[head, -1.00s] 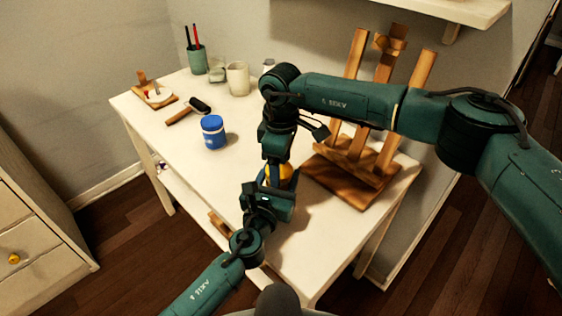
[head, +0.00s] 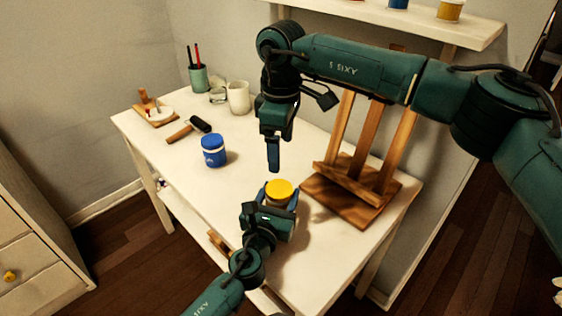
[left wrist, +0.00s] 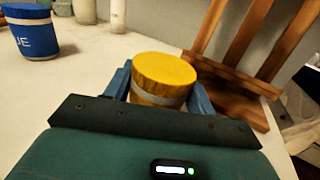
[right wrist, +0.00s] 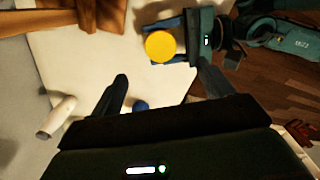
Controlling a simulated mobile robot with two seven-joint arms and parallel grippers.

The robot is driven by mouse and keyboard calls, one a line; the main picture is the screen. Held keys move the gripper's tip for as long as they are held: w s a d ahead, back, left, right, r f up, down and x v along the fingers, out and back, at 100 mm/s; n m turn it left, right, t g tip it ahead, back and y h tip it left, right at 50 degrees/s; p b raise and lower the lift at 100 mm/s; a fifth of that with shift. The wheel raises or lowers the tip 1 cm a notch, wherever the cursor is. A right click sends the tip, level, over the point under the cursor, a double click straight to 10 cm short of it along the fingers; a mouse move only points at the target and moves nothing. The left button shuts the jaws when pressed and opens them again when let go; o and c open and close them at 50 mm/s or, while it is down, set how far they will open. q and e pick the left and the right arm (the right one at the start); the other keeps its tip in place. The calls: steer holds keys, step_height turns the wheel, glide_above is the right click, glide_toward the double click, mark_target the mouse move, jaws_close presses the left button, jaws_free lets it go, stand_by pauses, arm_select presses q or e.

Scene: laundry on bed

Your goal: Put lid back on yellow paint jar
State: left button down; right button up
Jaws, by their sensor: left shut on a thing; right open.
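The yellow paint jar stands near the table's front right, with its yellow lid (head: 279,189) on top. The lid looks level in the left wrist view (left wrist: 165,72), with a pale band of the jar (left wrist: 157,99) below it. I cannot tell how tightly it sits. My left gripper (head: 277,200) is shut around the jar's sides, hiding its lower part. My right gripper (head: 273,160) is open and empty, above the lid and apart from it. In the right wrist view the lid (right wrist: 160,45) shows beyond the open fingers (right wrist: 162,74).
A blue paint jar (head: 213,152) stands to the left. A wooden easel (head: 350,190) is close on the right. A wall shelf (head: 400,18) overhangs the back.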

arm_select(q)
steer(key=shift+f, duration=0.1)
arm_select(e)
steer(key=shift+r, duration=0.75)
arm_select(q)
steer(key=shift+c, duration=2.2)
jaws_free()
steer(key=v, duration=1.3)
steer(key=shift+s, duration=0.15)
arm_select(e)
steer(key=shift+s+f, duration=0.1)
